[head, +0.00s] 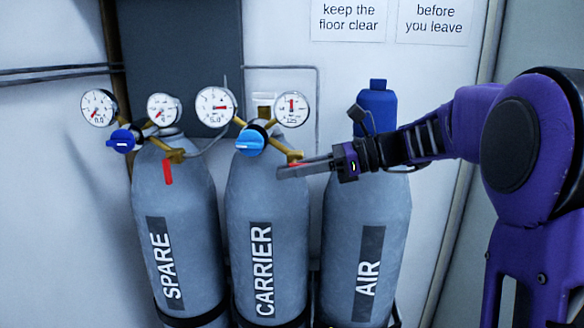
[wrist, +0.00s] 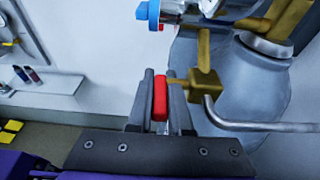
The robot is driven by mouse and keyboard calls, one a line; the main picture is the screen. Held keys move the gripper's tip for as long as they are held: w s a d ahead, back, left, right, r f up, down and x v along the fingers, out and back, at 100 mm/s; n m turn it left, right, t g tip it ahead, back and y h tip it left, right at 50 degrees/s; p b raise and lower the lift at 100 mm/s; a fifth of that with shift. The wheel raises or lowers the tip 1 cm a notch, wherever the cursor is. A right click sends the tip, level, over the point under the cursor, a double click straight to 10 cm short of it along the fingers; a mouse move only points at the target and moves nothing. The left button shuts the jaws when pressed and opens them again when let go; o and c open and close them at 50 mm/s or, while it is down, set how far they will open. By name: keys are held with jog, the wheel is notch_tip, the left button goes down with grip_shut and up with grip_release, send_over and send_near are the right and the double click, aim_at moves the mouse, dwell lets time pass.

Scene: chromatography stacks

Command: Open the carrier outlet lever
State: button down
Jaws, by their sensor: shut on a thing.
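The carrier cylinder (head: 243,205) is grey and stands in the middle, marked CARRIER. Its brass regulator has two gauges and a blue knob (head: 250,141). The red carrier outlet lever shows as a small bit of red (head: 296,164) above my fingers in the head view, mostly hidden by them. In the wrist view the red lever (wrist: 159,100) lies between my two grey fingers, beside the brass outlet valve (wrist: 204,86). My gripper (head: 290,171) reaches in from the right and is shut on this lever. It also shows in the wrist view (wrist: 161,84).
The spare cylinder (head: 168,215) stands left, with its own gauges and a red lever (head: 168,172) hanging down. The air cylinder (head: 340,225), right, has a blue top (head: 378,100) behind my arm. A bent metal pipe (wrist: 255,126) runs from the outlet valve.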

jog(key=c, duration=1.1)
grip_release()
jog(key=shift+d, duration=0.1)
jog(key=v, duration=1.7)
jog(key=shift+d+r+p, duration=0.1)
jog(key=shift+p, duration=0.3)
